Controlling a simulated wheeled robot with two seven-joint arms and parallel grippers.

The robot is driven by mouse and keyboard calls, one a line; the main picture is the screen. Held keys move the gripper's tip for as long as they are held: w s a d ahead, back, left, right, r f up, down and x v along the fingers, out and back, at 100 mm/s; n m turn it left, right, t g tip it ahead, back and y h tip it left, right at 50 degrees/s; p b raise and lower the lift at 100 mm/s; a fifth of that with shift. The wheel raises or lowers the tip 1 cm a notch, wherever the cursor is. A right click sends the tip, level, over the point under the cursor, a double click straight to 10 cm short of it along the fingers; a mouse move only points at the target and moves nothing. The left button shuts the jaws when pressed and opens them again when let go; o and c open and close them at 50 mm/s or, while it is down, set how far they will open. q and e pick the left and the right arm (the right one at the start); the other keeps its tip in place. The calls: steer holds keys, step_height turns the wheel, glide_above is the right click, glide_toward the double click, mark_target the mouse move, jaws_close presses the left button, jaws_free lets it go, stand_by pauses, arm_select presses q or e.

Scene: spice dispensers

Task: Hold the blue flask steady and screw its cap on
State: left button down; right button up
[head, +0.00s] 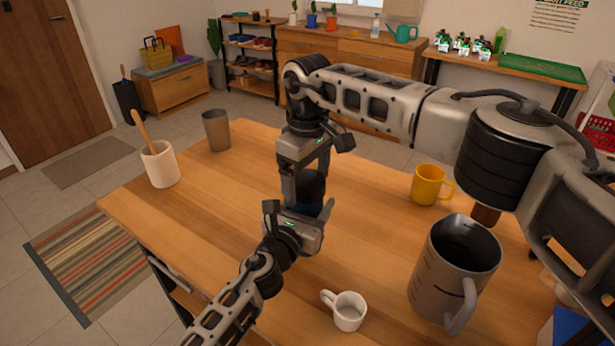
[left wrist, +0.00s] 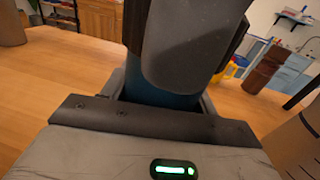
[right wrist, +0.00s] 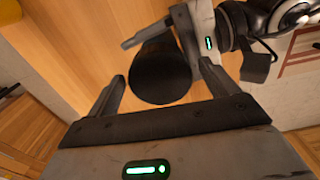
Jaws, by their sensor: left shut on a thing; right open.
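The blue flask (head: 304,209) stands at the middle of the table, mostly hidden by my grippers; a strip of its blue side (left wrist: 160,98) shows in the left wrist view. Its black cap (head: 312,184) is on top, and in the right wrist view the cap's round top (right wrist: 160,75) faces me. I cannot tell how far it is seated. My left gripper (head: 301,213) is shut around the flask's body, low down. My right gripper (head: 308,170) comes from above, open, with one finger on each side of the cap and gaps between.
A large grey metal mug (head: 452,270), a yellow mug (head: 428,186) and a small white cup (head: 349,311) stand to the right and in front. A white crock (head: 160,165) with a wooden tool and a grey cup (head: 216,130) stand at the left. The tabletop between is clear.

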steer(key=shift+r, duration=0.1)
steer(key=shift+r, duration=2.15)
steer(key=shift+c, duration=0.4)
